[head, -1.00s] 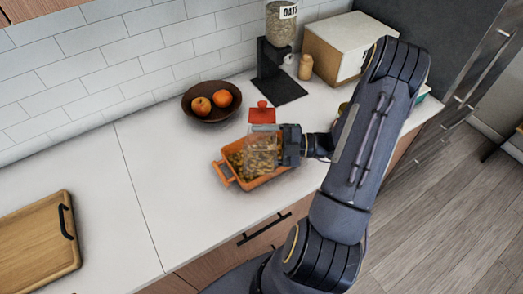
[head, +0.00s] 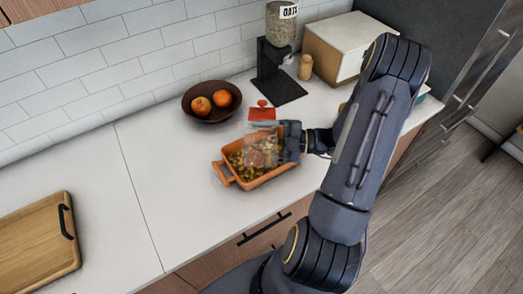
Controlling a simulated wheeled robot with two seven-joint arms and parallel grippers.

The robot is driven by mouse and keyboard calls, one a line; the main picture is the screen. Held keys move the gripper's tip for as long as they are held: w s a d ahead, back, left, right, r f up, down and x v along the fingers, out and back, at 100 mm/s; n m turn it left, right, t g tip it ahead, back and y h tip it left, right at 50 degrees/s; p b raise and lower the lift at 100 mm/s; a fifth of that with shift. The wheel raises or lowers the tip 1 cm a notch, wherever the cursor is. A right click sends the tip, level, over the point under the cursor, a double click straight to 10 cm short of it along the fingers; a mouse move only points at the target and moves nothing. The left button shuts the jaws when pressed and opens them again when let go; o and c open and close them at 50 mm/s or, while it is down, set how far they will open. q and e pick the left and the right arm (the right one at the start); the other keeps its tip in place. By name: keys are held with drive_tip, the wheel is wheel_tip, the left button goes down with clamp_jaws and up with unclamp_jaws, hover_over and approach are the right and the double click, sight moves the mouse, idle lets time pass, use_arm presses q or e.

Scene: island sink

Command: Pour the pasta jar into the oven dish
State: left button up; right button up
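The orange oven dish (head: 225,175) stands on the white counter with pasta pieces (head: 243,170) in it. My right gripper (head: 277,142) is just above the dish's right part and is shut on the clear pasta jar (head: 259,151). The jar is tilted over the dish, and its outline is hard to make out against the pasta. A red lid (head: 262,111) with a knob is just behind the dish. My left gripper is not in view.
A dark bowl (head: 218,116) with two orange fruits stands behind the dish. An oats dispenser (head: 278,60), a small tan shaker (head: 305,67) and a wood-fronted box (head: 335,45) stand at the back right. A cutting board (head: 30,243) lies at the left; the counter between is clear.

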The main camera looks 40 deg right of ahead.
drive_tip(key=shift+w+d+r+m, duration=0.15)
drive_tip(key=shift+r+m, duration=0.25)
drive_tip(key=shift+w+d+r+m, duration=0.1)
drive_tip(key=shift+w+d+m, duration=0.3)
drive_tip(key=shift+m, duration=0.45)
drive_tip(key=shift+w+d+m, duration=0.3)
drive_tip(key=shift+w+m, duration=0.15)
drive_tip(key=shift+m, duration=0.4)
idle(1.2)
idle(2.5)
